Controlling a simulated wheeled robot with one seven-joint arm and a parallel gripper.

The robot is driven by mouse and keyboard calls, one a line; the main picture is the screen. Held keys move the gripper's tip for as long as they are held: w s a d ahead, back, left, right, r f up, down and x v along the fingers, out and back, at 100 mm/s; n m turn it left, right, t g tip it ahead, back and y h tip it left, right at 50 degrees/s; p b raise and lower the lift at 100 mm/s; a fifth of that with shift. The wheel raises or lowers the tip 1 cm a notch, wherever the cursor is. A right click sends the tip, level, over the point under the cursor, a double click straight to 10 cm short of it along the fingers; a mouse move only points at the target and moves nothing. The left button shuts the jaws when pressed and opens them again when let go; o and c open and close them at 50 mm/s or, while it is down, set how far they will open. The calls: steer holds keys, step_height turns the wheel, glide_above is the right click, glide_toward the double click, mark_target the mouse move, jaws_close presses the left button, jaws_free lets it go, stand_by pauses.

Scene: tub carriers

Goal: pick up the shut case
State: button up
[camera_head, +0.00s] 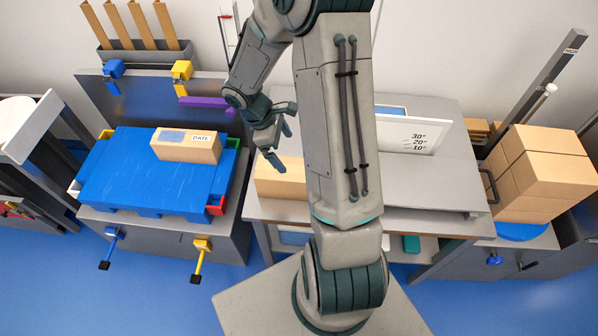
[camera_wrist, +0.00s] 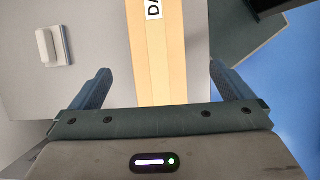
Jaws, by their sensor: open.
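A tan cardboard case (camera_head: 280,178) lies on the grey table (camera_head: 435,185), partly hidden behind my arm. In the wrist view a long tan case (camera_wrist: 168,65) with a white label, partly cut off and reading "DA", lies on a grey surface between my fingers. It looks shut in the part I see. My gripper (camera_head: 281,146) is open and empty, above the case on the table. In the wrist view its two fingers (camera_wrist: 160,75) stand apart on either side of the case. Another tan case (camera_head: 187,146), marked "DATE", rests on the blue platform at left.
The blue platform (camera_head: 130,185) sits on a grey bench with yellow and blue clamps. A white board with angle marks (camera_head: 409,135) stands at the back of the table. Several stacked tan boxes (camera_head: 540,175) are at right. The table's right front is clear.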

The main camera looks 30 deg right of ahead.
mark_target(299, 169)
steer(key=x, duration=0.8)
steer(key=shift+d+f, duration=0.1)
steer(key=shift+f, duration=0.15)
steer(key=shift+p+x, duration=0.85)
steer(key=shift+x, duration=1.9)
steer(key=shift+w+d, duration=0.15)
steer(key=shift+w, duration=0.05)
steer(key=c, duration=1.8)
steer(key=shift+r, duration=0.1)
steer(key=shift+c, duration=0.7)
